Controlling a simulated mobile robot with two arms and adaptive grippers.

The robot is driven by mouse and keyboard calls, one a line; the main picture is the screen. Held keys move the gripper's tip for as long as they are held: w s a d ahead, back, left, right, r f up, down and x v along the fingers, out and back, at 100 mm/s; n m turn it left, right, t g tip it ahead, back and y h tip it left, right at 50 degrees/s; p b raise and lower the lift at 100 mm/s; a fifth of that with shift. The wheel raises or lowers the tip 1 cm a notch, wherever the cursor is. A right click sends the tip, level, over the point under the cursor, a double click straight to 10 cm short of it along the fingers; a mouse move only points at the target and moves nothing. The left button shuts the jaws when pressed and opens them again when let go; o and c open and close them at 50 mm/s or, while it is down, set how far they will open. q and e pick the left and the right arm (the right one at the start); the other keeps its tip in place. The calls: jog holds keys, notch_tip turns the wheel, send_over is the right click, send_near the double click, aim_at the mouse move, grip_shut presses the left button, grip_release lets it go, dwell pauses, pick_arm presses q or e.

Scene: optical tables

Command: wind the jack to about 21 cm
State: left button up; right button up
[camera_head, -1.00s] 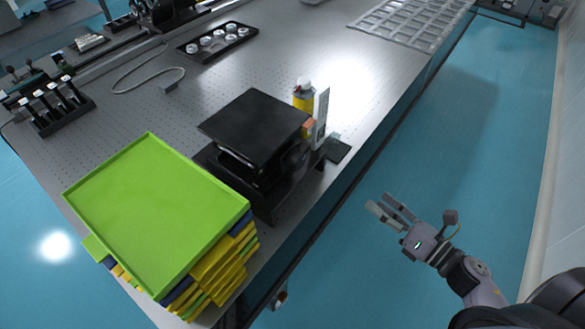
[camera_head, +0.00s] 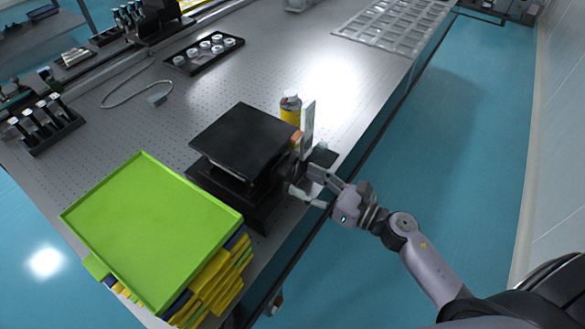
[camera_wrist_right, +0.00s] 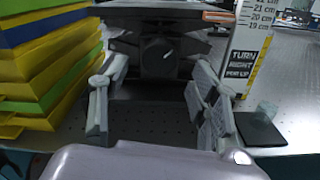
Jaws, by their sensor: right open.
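The black jack (camera_head: 238,142) stands on the optical table, its flat top plate raised above a dark base; it also shows in the wrist view (camera_wrist_right: 135,25). A dark knob (camera_wrist_right: 158,60) faces my right wrist camera between the fingers. An upright white scale (camera_head: 307,130) stands beside the jack. My right gripper (camera_head: 301,181) is open at the jack's knob side, fingers apart, contact not visible. My left gripper is not in view.
A stack of green, yellow and blue trays (camera_head: 150,230) stands close to the jack's left. A yellow bottle (camera_head: 290,108) stands behind the scale. A small dark pad (camera_wrist_right: 258,128) lies at the right of the gripper. The table's front edge is near my arm.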

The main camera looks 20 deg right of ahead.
aim_at(291, 175)
jog(key=shift+p+x, duration=0.45)
jog(key=shift+x, duration=1.8)
jog(key=c, duration=1.1)
jog(key=shift+c, duration=0.2)
